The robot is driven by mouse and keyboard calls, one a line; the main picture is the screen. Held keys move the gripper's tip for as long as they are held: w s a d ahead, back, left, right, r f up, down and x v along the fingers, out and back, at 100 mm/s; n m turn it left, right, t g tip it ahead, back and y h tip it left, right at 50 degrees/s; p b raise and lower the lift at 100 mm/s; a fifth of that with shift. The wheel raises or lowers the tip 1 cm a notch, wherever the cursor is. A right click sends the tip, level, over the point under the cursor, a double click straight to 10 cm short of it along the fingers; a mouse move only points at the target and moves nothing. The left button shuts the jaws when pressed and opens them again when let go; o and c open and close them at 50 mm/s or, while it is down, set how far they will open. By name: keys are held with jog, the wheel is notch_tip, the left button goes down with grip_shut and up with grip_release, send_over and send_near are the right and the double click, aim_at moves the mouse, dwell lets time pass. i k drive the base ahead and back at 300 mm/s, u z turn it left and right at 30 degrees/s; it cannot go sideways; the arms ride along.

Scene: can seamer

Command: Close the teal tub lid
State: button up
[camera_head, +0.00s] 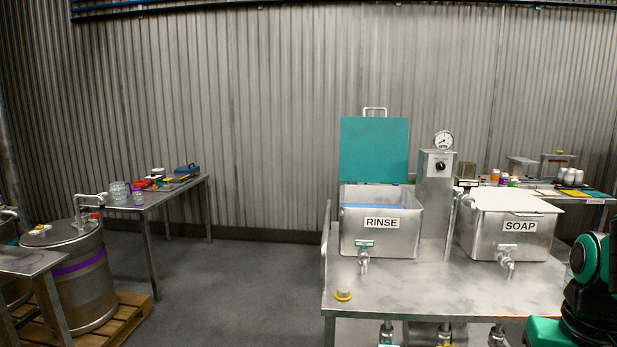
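The teal lid (374,150) stands upright at the back of the steel tub labelled RINSE (410,242), so the tub is open. A metal handle (375,110) sits on the lid's top edge. Something blue shows inside the tub below its rim. A tap with a teal handle is on the tub's front. Part of my arm, black and teal, shows at the right edge, to the right of the steel table. My gripper is outside the frame.
The steel table (400,296) also holds a SOAP tub (484,235) with a pale lid lying shut on it. A steel box (435,200) with a black knob and a gauge (443,140) stands between the tubs. A keg (80,300) is at left. Grey floor (240,290) is clear left of the table.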

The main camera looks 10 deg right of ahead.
aim_at(373, 149)
jog(key=k, duration=1.65)
jog(key=u, duration=0.5)
jog(key=i, duration=5.75)
